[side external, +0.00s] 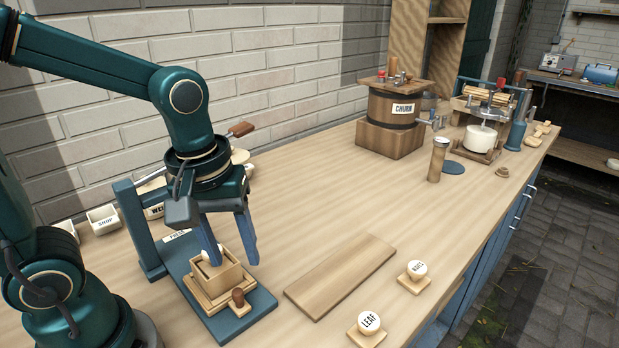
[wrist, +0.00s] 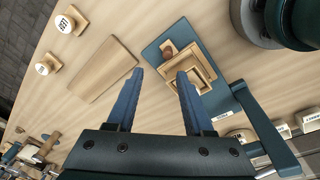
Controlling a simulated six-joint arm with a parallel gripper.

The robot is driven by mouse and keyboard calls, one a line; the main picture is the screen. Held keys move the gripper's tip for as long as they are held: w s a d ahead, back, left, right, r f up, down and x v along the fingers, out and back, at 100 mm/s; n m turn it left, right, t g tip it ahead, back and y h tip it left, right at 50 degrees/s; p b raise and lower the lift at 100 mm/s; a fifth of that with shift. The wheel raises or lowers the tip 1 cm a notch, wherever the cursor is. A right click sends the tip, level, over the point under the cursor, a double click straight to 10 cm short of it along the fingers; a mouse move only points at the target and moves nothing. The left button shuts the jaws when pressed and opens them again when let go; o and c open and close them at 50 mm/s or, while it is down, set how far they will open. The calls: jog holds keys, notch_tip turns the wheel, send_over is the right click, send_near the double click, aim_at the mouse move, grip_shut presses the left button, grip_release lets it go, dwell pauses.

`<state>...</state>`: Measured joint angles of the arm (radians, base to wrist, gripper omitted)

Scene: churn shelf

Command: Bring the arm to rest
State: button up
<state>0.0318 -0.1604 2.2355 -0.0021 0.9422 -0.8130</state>
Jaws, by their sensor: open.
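My gripper (side external: 229,240) is open, its two blue fingers pointing down above the small wooden box mould (side external: 214,286) on the blue press base (side external: 254,309). A white rounded piece shows at the mould beside one finger in the side view; whether a finger touches it I cannot tell. In the wrist view the open fingers (wrist: 160,75) are apart with only bare bench between their tips, and the mould (wrist: 204,84) lies beyond the right finger. My arm reaches in from the left, bent down over the press.
A wooden board (side external: 341,275) lies right of the press. Stamps marked LEAF (side external: 369,322) and another round-topped stamp (side external: 417,269) stand near the front edge. The churn (side external: 392,112) and a metal-topped cylinder (side external: 437,160) stand farther back. The middle of the bench is clear.

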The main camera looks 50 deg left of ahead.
jog(key=shift+s+a+r+m+t, duration=0.1)
jog(key=shift+s+r+m+t, duration=0.55)
jog(key=shift+m, duration=0.85)
jog(key=shift+s+a+r+m+t, duration=0.15)
jog(key=shift+s+r+m+t, duration=0.45)
jog(key=shift+m, duration=0.9)
jog(key=shift+s+a+r+m+t, duration=0.1)
jog(key=shift+s+r+m+t, duration=0.55)
jog(key=shift+m, duration=0.85)
jog(key=shift+w, duration=0.15)
